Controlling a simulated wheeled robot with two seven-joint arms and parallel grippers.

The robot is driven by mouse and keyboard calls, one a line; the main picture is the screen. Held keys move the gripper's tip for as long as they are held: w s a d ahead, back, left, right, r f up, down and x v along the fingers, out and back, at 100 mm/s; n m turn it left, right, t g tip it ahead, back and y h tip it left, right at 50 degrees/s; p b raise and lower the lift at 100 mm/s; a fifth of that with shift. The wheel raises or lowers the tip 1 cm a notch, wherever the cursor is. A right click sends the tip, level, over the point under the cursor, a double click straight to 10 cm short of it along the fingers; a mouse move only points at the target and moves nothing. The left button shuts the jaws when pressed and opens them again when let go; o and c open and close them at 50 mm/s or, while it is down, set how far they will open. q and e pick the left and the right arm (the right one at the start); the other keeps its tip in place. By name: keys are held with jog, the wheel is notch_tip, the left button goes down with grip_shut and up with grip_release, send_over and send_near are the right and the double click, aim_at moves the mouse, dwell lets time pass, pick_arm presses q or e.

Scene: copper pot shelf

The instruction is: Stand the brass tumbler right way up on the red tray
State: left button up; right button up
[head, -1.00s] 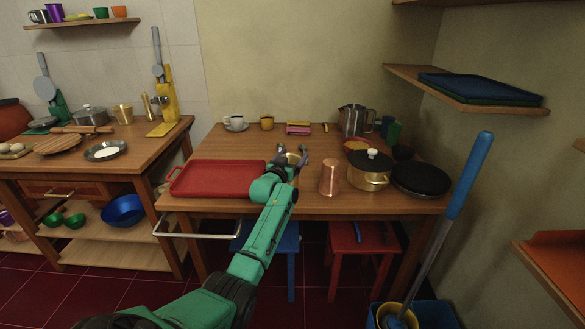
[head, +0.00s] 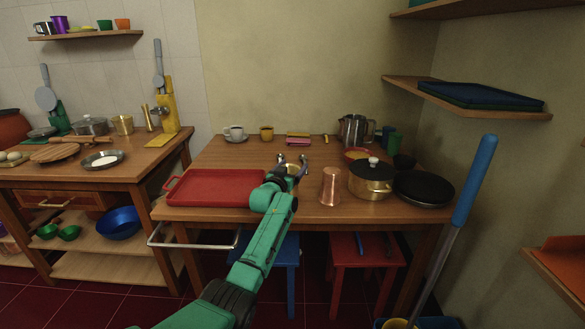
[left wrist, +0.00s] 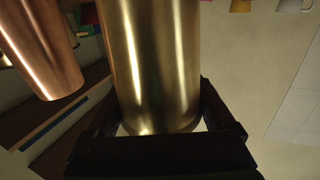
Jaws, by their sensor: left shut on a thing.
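My left gripper (head: 292,160) is shut on the brass tumbler (head: 292,171), just right of the red tray (head: 178,199) in the head view. In the left wrist view the brass tumbler (left wrist: 152,65) fills the middle between the dark fingers (left wrist: 170,135). I cannot tell for sure which end of it is the mouth, or whether it touches the table. The red tray lies flat at the table's front left and looks empty. My right gripper is not in view.
A copper tumbler (head: 330,186) stands right of my gripper and shows in the left wrist view (left wrist: 42,50). A lidded brass pot (head: 371,184) and a black pan (head: 423,188) stand further right. The table (head: 225,150) is clear behind the tray.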

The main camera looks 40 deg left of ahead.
pick_arm(q)
jog(key=shift+f, duration=0.1)
dwell(0.3)
jog(key=o, duration=1.3)
